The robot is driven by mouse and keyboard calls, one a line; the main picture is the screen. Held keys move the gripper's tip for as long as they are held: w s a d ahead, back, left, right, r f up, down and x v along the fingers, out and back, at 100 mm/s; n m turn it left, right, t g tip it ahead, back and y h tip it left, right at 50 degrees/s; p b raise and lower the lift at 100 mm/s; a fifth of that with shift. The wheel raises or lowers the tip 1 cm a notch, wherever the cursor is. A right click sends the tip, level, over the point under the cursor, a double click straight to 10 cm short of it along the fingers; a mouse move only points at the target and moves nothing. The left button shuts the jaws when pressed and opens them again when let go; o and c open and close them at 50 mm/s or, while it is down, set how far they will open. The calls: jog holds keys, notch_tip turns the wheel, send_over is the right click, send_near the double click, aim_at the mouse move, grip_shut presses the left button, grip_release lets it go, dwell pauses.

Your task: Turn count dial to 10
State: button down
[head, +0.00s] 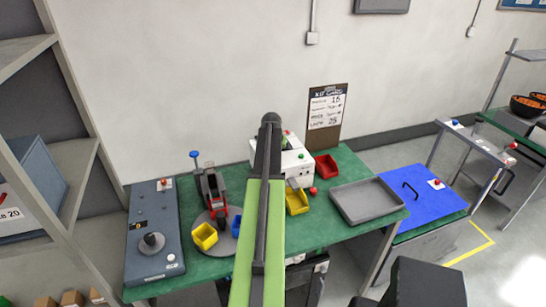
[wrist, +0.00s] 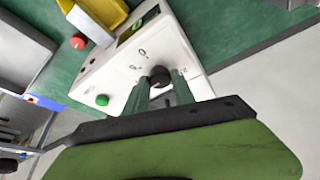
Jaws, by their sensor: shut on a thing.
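The count dial (wrist: 159,74) is a dark round knob on the front of a white box (wrist: 122,72), seen in the wrist view. My gripper (wrist: 161,84) has its two fingers on either side of the dial and is shut on it. Small marks ring the dial, but they are too blurred to read, so I cannot tell its setting. A green button (wrist: 102,100) is on the same face. In the head view the white box (head: 299,162) stands on the green table, partly behind my arm, which hides the dial and my gripper there.
A red knob (wrist: 78,41) and a yellow bin (wrist: 95,17) are near the box. The head view shows a red bin (head: 326,167), a grey tray (head: 368,201) on the right, and a kit card (head: 326,113) behind. A grey panel (head: 153,240) lies at the left.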

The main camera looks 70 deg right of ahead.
jog(key=shift+s, duration=0.1)
jog(key=c, duration=1.1)
grip_release()
jog(key=shift+r, duration=0.1)
jog(key=p+v, duration=1.6)
jog(key=v, duration=0.1)
jog(key=shift+r, duration=0.15)
